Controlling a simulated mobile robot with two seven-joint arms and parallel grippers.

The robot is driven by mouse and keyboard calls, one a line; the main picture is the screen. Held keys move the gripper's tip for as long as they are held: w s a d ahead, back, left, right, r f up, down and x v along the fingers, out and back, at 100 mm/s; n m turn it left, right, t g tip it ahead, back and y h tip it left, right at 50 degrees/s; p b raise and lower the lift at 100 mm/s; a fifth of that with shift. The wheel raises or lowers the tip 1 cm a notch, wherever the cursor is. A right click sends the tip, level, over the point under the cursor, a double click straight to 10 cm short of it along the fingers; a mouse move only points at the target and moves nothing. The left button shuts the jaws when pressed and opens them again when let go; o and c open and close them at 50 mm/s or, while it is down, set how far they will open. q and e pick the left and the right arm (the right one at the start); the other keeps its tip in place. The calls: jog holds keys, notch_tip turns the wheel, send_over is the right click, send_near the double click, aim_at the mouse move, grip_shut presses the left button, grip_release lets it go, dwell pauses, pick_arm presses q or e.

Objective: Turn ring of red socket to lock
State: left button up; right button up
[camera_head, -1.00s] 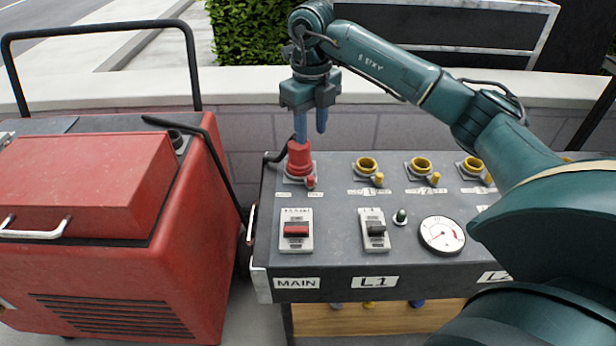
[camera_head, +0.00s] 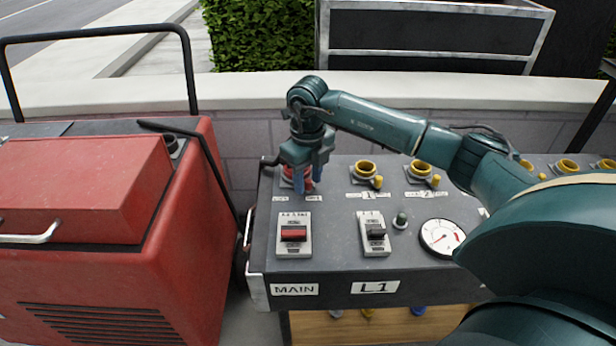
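The red socket (camera_head: 287,173) stands at the back left of the grey panel, above the MAIN label. My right gripper (camera_head: 308,183) points down at it, with its two blue fingers in front of the socket and hiding much of it. The fingers stand apart, with a bit of red showing between them, by the ring's small red lever. I cannot tell whether they press on it. My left gripper is out of view.
Yellow sockets (camera_head: 366,168) with small levers stand in a row to the right. A red switch (camera_head: 293,234), a black switch (camera_head: 375,231) and a round gauge (camera_head: 441,236) are nearer the front. A red generator (camera_head: 90,230) stands to the left.

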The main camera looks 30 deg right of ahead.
grip_shut()
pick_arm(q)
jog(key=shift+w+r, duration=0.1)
